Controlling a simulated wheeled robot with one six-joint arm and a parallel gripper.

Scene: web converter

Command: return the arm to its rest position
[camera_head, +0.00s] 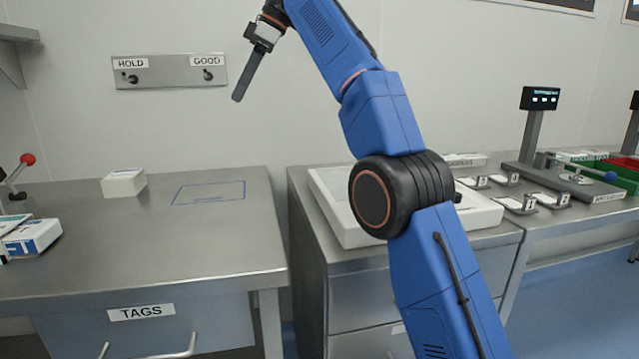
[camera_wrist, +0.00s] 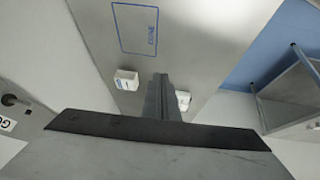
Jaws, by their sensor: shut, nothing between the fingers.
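My blue arm rises from the lower right of the head view and bends over to the upper left. My gripper (camera_head: 240,94) is shut and empty. It hangs high in front of the wall, above the left steel table and just right of the HOLD and GOOD panel. In the wrist view the shut fingers (camera_wrist: 159,95) point down toward the table, with nothing between them. The fingers touch nothing.
A white box (camera_head: 122,184) and a blue outlined area (camera_head: 208,192) are on the left table (camera_head: 90,262). The labelled wall panel (camera_head: 170,72) is behind. A white tray (camera_head: 328,207) lies behind my arm. Scales and a display (camera_head: 540,98) stand at right.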

